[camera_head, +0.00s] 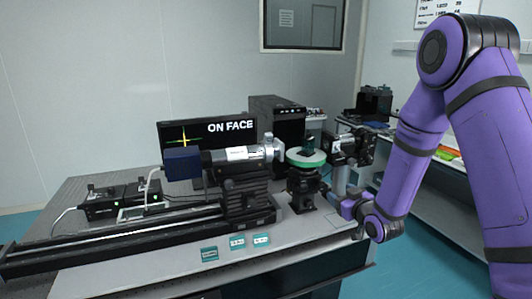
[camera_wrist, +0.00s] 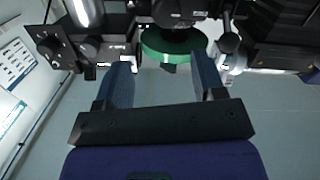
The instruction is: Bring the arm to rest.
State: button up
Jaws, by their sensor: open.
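My purple arm comes down from the right in the head view. My gripper (camera_head: 341,203) is at its lower end, low beside the right side of the post under a green-rimmed round stage (camera_head: 306,160). In the wrist view my gripper (camera_wrist: 160,62) has two dark fingers spread apart with nothing held between them. The green disc (camera_wrist: 173,45) shows beyond and between the fingertips. I cannot tell from these views whether a finger touches the stage or its mount.
A barrel-shaped instrument (camera_head: 235,155) on a rail stands left of the stage. A monitor (camera_head: 225,132) reading "ON FACE" and a black computer case (camera_head: 275,120) stand behind. Three small labelled cards (camera_head: 237,241) lie at the table's front. Another bench (camera_head: 440,180) runs along the right.

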jog(key=s+d+r+m+g+h, duration=0.1)
jog(key=s+d+r+g+h, duration=0.15)
jog(key=s+r, duration=0.5)
jog(key=s+d+r+m+g+h, duration=0.1)
jog(key=s+r+m+g+h, duration=0.3)
jog(key=r, duration=0.6)
jog(key=s+r+g+y, duration=0.1)
jog(key=s+r+g, duration=0.1)
jog(key=s, duration=1.2)
jog(key=s+r+g+y, duration=0.1)
jog(key=s+r+g, duration=0.1)
jog(key=s, duration=1.2)
jog(key=shift+r+m+g, duration=0.3)
jog(key=shift+r+g, duration=0.05)
jog(key=shift+r, duration=0.4)
jog(key=shift+w+a, duration=0.1)
jog(key=shift+a, duration=0.05)
